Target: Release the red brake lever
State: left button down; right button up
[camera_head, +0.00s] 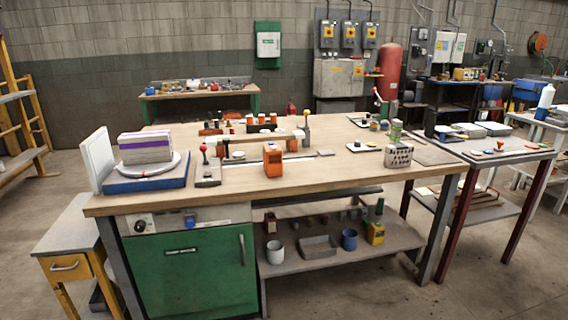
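A small lever with a red ball knob (204,149) stands upright on a grey base plate (208,179) near the front left of the wooden workbench (340,182). I take it as the red brake lever; whether it is engaged cannot be told. Left of it, a blue base (150,184) carries a round white plate (134,171). A grey-white block with a purple band (146,147) lies on that plate. A white upright panel (97,160) stands at the left of the base. Neither gripper is in view.
An orange hollow block (273,160) stands right of the lever. A long wooden rack (258,138) with several small items lies behind. A grey perforated block (398,154) is farther right. The front bench edge is mostly clear. A yellow drawer cabinet (72,267) adjoins at left.

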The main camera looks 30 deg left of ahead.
aim_at(204, 148)
jog(key=z, duration=0.35)
jog(key=k, duration=0.35)
jog(key=z, duration=0.3)
jog(key=i, duration=1.4)
jog(key=u, duration=1.35)
jog(key=i, duration=0.95)
jog(key=u, duration=1.05)
